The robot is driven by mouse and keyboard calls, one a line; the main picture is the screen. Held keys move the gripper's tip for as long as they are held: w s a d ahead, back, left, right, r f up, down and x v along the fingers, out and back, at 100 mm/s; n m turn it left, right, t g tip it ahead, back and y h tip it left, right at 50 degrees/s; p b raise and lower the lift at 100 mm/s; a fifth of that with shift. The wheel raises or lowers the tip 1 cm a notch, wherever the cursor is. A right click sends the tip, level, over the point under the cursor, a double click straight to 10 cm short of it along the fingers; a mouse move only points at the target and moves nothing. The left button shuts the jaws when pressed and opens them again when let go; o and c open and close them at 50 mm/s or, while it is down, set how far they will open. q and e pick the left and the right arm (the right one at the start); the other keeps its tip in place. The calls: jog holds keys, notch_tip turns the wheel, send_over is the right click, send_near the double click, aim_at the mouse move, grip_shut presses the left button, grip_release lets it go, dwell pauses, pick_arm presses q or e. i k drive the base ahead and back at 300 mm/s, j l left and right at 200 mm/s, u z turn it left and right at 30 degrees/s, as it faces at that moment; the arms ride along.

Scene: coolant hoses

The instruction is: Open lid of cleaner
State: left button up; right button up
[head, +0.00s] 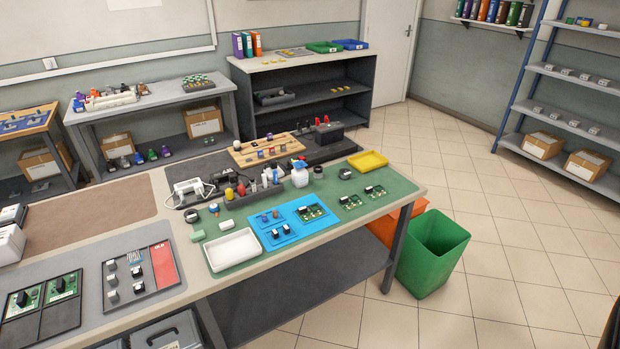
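I cannot tell for sure which thing is the cleaner, and the state of any lid is too small to see. Neither of my grippers is in view.
The bench holds a white tray (233,249), a blue mat with circuit boards (286,229), a yellow tray (368,161) and a row of small bottles. A green bin (432,255) stands at the bench's right end. The tiled floor to the right is clear.

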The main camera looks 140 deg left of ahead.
aim_at(300, 164)
jog(key=u, duration=4.7)
jog(key=l+u, duration=0.1)
jog(key=u, duration=0.25)
jog(key=i+l+u, duration=0.1)
jog(key=u, duration=0.3)
jog(key=l+u, duration=0.1)
jog(key=u, duration=0.25)
jog(key=l+u, duration=0.35)
jog(key=l, duration=0.15)
jog(key=l+u, duration=0.35)
jog(key=l, duration=0.2)
jog(key=l+u, duration=0.1)
jog(key=l, duration=0.45)
jog(key=k+l+u, duration=0.1)
jog(key=l, duration=0.45)
